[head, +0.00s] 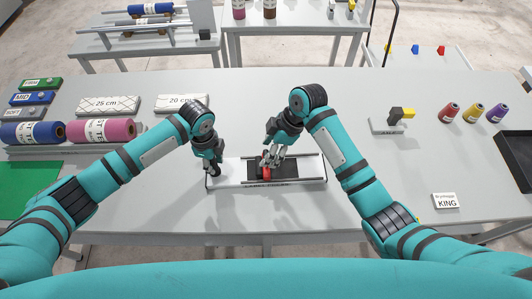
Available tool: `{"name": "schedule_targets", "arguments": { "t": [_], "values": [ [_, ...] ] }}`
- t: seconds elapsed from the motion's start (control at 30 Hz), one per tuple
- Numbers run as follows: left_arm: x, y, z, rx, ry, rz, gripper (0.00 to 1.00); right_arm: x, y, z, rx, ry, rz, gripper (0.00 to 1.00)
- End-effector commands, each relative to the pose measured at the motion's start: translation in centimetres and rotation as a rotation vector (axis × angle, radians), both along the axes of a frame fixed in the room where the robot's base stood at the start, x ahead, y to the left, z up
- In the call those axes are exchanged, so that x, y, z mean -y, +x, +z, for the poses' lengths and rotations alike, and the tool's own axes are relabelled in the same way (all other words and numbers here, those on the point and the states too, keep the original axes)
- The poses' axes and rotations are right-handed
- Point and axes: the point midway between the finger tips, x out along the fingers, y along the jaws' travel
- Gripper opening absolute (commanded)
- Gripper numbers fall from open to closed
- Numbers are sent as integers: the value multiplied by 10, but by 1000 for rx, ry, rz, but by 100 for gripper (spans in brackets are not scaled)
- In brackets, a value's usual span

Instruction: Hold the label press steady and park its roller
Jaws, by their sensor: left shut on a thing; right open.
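The label press (232,173) is a long, low white bed with rails and a dark middle section, lying on the table in front of me. Its red roller (266,173) is near the middle of the bed. My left gripper (215,173) is shut on the left end of the label press; the fingers hide the gripped part. My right gripper (270,163) is open at the red roller, with its fingers over and beside it. They partly hide the roller, and I cannot tell whether they touch it.
Left on the table are fabric rolls (103,131), labelled blocks (108,105) and a green mat (30,188). The table around the press is clear.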

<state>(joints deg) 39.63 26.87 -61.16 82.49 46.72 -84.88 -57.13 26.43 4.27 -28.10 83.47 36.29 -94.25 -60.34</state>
Motion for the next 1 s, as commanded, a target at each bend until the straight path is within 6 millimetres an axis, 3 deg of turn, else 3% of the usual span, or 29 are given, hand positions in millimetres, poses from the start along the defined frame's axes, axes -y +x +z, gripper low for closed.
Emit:
{"name": "schedule_targets", "arguments": {
  "t": [0.2,0.53,1.0],
  "values": [
    [-1,-6,-7,-14,4,-1,0,-9,0,-22,0,0,-1,58],
    [-1,-6,-7,-14,4,-1,0,-10,0,-25,1,-1,-1,58],
    [-1,-6,-7,-14,4,0,0,-9,0,-25,-1,-1,-1,0]
  ]
}}
